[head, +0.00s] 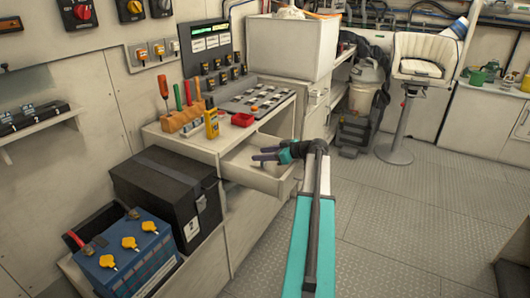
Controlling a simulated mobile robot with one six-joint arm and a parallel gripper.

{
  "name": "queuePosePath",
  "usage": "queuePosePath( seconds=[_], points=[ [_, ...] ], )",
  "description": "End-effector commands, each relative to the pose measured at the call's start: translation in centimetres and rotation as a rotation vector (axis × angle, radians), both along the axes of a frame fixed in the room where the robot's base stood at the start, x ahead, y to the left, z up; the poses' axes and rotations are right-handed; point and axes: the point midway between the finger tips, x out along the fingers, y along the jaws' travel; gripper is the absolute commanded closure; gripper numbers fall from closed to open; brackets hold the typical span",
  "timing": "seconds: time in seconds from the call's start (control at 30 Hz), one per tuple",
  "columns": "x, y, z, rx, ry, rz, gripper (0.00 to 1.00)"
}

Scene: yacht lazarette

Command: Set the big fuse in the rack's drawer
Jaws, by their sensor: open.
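The rack's drawer (258,181) is pulled open below the worktop, in the middle of the head view. My gripper (260,154) is over the open drawer, its dark fingers apart and pointing left. I see nothing held between them. My gripper and arm hide part of the drawer's right side and inside. I cannot make out the big fuse for certain; several small items lie on the grey panel (258,98) on the worktop, too small to tell.
A black box (165,190) and a blue battery (128,255) stand at the lower left. A stool (398,105) stands behind. The floor at right is clear.

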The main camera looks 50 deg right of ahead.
Motion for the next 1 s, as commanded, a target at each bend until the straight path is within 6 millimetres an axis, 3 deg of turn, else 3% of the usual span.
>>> queuePosePath(
  seconds=[0.13,0.7,1.0],
  points=[
    [0.0,0.4,0.3,0.015,0.007,0.002,0.56],
    [-8.4,-2.0,4.0,0.005,0.001,-0.003,0.56],
    [-10.6,-2.6,5.0,0.005,0.000,-0.001,0.56]
  ],
)
